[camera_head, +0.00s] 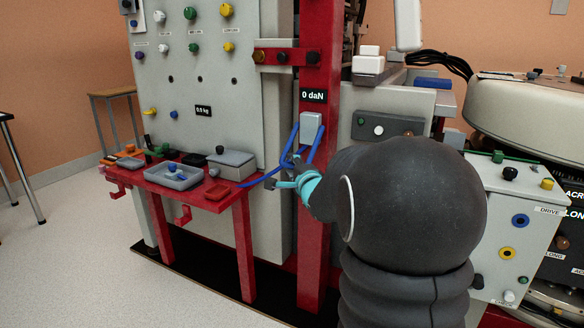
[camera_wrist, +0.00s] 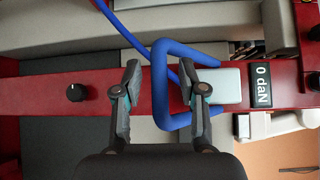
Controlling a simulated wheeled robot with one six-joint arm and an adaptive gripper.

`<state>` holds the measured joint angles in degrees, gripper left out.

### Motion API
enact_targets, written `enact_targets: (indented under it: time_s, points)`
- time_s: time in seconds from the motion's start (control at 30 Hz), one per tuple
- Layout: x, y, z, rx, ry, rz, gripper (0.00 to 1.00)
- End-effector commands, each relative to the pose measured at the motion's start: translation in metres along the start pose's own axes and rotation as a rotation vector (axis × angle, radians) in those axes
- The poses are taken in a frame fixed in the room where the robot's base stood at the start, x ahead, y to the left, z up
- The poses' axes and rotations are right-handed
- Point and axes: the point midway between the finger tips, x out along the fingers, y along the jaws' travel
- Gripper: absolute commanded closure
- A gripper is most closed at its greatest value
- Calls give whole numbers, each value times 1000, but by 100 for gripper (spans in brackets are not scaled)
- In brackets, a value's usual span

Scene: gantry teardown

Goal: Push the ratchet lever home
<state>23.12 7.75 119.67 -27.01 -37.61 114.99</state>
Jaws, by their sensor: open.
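A blue loop-shaped lever (camera_head: 294,145) hangs from a light grey block (camera_head: 311,128) on the red post (camera_head: 311,240), below the "0 daN" display (camera_head: 313,95). In the wrist view the lever's crossbar (camera_wrist: 159,85) lies between the two fingers of my gripper (camera_wrist: 165,80). The right finger overlaps the inside of the loop, beside the pale block (camera_wrist: 225,85); the left finger is outside it. The fingers are apart and nothing is clamped. I cannot tell whether a finger touches the lever. In the head view my gripper (camera_head: 291,172) is at the loop's lower end, partly hidden by my arm.
A thin blue cable (camera_head: 253,183) runs from the lever area toward a red shelf (camera_head: 160,189) with trays and small parts. A black knob (camera_wrist: 76,92) sits on the post. A grey control panel (camera_head: 200,85) stands left; a box with knobs (camera_head: 490,225) stands right.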

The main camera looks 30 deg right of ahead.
Motion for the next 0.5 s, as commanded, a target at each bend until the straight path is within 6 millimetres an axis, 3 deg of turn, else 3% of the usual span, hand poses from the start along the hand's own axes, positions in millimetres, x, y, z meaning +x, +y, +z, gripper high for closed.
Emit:
enact_targets:
  time_s: [0.2, 0.37, 0.5]
  points:
    - [0, 0, 0, 0, 0, 0, 59]
    - [0, 0, 0, 0, 0, 0, 96]
    - [0, 0, 0, 0, 0, 0, 100]
